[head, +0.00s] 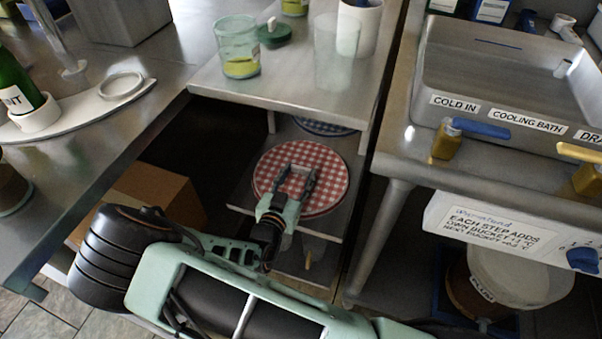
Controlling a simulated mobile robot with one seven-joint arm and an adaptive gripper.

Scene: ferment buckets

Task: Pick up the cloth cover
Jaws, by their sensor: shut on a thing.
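The cloth cover (333,170) is a round, red and white checked piece on the lower shelf, below the steel worktop in the middle of the head view. My gripper (295,172) is over the cloth cover, with its fingers reaching onto the middle of it. The fingers are shut on the cloth cover. The cover looks flat and lies at shelf level; I cannot tell whether it is clear of the shelf. My arm hides part of the area in front of it.
A blue checked round piece (322,127) lies farther back on the shelf (240,190). The worktop (290,85) overhangs behind, with a glass jar (237,50) on it. A cardboard box (152,197) stands left. A table leg (378,240) and a bucket (515,278) are right.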

